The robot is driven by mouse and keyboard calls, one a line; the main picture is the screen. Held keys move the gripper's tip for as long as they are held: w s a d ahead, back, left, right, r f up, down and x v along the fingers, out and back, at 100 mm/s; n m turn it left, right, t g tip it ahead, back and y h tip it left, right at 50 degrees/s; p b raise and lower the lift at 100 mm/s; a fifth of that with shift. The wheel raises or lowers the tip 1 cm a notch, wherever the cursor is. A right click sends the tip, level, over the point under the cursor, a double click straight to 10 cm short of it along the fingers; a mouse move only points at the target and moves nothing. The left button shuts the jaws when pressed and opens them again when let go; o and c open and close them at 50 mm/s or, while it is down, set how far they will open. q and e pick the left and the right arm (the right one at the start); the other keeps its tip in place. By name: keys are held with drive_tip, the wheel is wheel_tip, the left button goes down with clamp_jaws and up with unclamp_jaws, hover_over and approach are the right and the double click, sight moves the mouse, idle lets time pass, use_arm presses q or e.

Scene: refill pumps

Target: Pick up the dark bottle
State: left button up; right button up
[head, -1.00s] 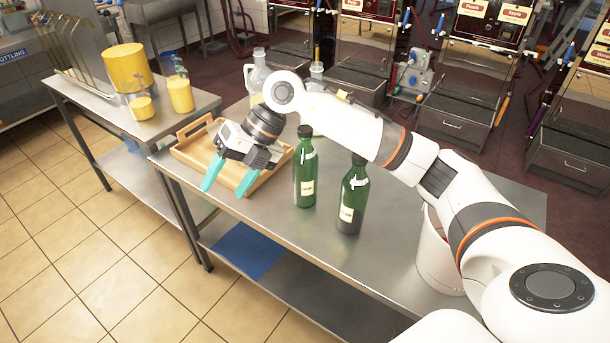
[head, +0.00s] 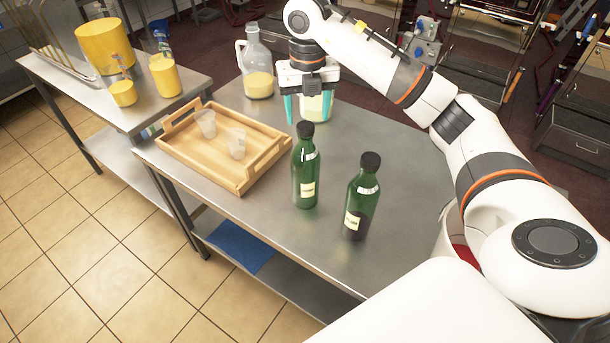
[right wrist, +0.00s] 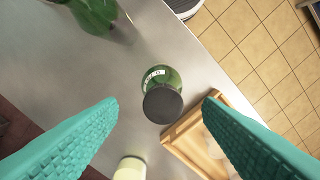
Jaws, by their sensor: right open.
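Two dark green bottles with black caps and pale labels stand upright on the steel table. The left bottle (head: 306,180) is close to the tray; the right bottle (head: 359,205) shows dark contents low down. My right gripper (head: 308,108) is open and empty, pointing down above the table behind the left bottle. In the right wrist view, the left bottle (right wrist: 162,78) appears cap-first between the open teal fingers (right wrist: 160,102), apart from both. The right bottle (right wrist: 96,12) is partly cut off at the top left. My left gripper is not in view.
A wooden tray (head: 245,186) with two clear cups (head: 206,123) (head: 236,143) lies left of the bottles. A glass jug (head: 258,80) and a pale-filled container (head: 316,103) stand behind. A side table (head: 60,78) holds yellow containers. The table's front edge is close to the bottles.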

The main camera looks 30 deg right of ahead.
sight(306, 126)
drive_tip(key=shift+w+d+f, duration=0.15)
drive_tip(key=shift+f, duration=0.4)
drive_tip(key=shift+w+d+f, duration=0.1)
drive_tip(key=shift+w+f, duration=0.05)
drive_tip(key=shift+f, duration=0.4)
drive_tip(key=shift+a+f+p, duration=0.15)
drive_tip(key=shift+f+p, duration=0.35)
drive_tip(key=shift+f, duration=0.05)
drive_tip(key=shift+a+f+p, duration=0.15)
drive_tip(key=shift+f+p, duration=0.3)
drive_tip(key=shift+f, duration=0.05)
wheel_tip(306, 126, down, 2)
drive_tip(key=shift+f+p, duration=0.2)
drive_tip(key=shift+p, duration=0.1)
drive_tip(key=shift+d+f, duration=0.1)
drive_tip(key=shift+f, duration=0.2)
drive_tip(key=shift+w, duration=0.1)
drive_tip(key=c, duration=0.4)
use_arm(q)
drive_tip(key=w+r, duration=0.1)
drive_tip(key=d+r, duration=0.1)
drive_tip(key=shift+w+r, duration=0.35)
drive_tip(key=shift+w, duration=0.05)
use_arm(e)
clamp_jaws()
